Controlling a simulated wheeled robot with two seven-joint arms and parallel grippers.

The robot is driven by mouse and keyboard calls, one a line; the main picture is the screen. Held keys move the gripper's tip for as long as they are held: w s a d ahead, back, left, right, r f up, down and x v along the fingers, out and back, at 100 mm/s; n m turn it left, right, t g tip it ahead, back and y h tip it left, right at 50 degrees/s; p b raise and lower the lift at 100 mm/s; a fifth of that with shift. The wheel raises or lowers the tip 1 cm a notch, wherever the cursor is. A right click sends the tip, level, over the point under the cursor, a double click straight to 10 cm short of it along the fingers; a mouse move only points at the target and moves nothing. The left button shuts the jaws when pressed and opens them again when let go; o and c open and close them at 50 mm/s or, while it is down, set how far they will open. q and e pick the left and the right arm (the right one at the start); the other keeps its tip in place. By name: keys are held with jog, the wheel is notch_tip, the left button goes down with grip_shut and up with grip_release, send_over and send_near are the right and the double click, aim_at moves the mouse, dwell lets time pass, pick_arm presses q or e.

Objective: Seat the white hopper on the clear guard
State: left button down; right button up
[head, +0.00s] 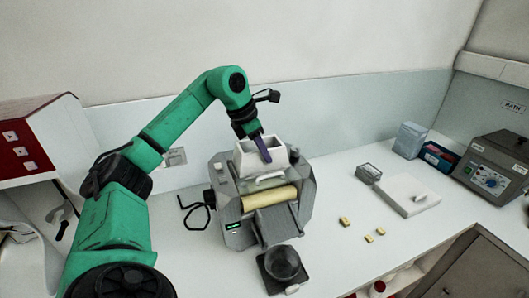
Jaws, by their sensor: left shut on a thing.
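The white hopper (246,160) is an open-topped box at the top of the grey mill (228,212), upright as far as I can see. My left gripper (264,152) reaches down to it from behind, with its purple fingers shut on the hopper's wall. The clear guard (262,184) shows faintly just below the hopper, above the yellow roller (270,199). I cannot tell whether the hopper's underside touches the guard, as the contact is hidden. My right gripper is out of view.
A dark dish (283,264) stands in front of the mill. A grey device (493,168) stands far right.

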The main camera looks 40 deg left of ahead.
pick_arm(q)
jog(key=shift+f, duration=0.15)
jog(key=c, duration=0.8)
grip_release()
jog(key=shift+c, duration=0.2)
jog(key=v, duration=0.8)
jog(key=shift+w, duration=0.1)
jog(key=p+v, duration=0.2)
jog(key=v, duration=0.4)
jog(key=shift+s+r, duration=0.2)
jog(key=shift+r, duration=0.1)
jog(key=shift+w, duration=0.1)
jog(key=shift+f, duration=0.1)
